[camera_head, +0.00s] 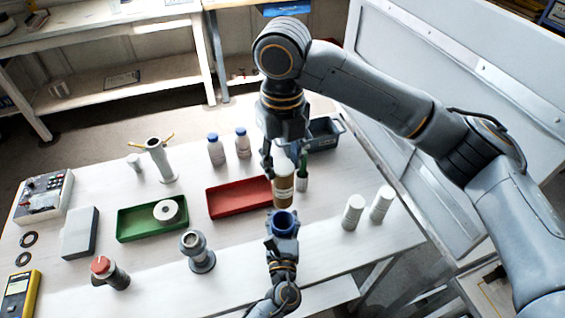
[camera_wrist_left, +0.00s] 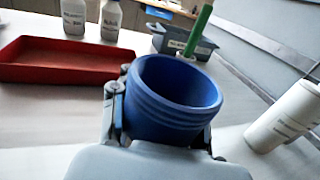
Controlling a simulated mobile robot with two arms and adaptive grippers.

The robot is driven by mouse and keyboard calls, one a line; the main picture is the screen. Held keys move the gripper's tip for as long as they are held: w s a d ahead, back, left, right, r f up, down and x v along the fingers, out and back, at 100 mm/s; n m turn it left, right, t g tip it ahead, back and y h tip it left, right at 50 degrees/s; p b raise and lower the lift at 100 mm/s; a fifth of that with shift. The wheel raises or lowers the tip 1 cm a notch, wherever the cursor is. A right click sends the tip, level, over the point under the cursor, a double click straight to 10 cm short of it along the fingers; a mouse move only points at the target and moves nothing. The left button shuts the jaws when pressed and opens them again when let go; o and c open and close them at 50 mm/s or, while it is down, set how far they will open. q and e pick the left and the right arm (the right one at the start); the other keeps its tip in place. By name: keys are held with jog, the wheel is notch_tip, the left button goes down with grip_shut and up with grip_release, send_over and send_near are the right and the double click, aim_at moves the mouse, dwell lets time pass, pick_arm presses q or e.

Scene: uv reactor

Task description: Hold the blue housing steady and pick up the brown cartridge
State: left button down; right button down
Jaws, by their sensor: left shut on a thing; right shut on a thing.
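The blue housing (camera_head: 284,222) is an open-topped cup near the table's front edge. My left gripper (camera_head: 283,237) is shut on it, one finger on each side. It fills the middle of the left wrist view (camera_wrist_left: 170,100), slightly tilted there, and its visible inside looks empty. The brown cartridge (camera_head: 283,190), with a pale label band, is upright just behind the housing in the head view. My right gripper (camera_head: 284,163) comes down from above and is shut on its upper part. The head view does not clearly show whether the cartridge's base is off the table.
A red tray (camera_head: 238,198) lies left of the cartridge, and a green-handled tool (camera_head: 303,165) stands close on its right. Two white cylinders (camera_head: 353,212) stand further right. A grey bin (camera_head: 325,134) and two white bottles (camera_head: 216,150) are behind. A grey flanged fitting (camera_head: 197,252) stands left of the housing.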

pick_arm(q)
jog(key=c, duration=0.6)
grip_release()
jog(key=s, duration=1.2)
jog(key=shift+s+f, duration=0.1)
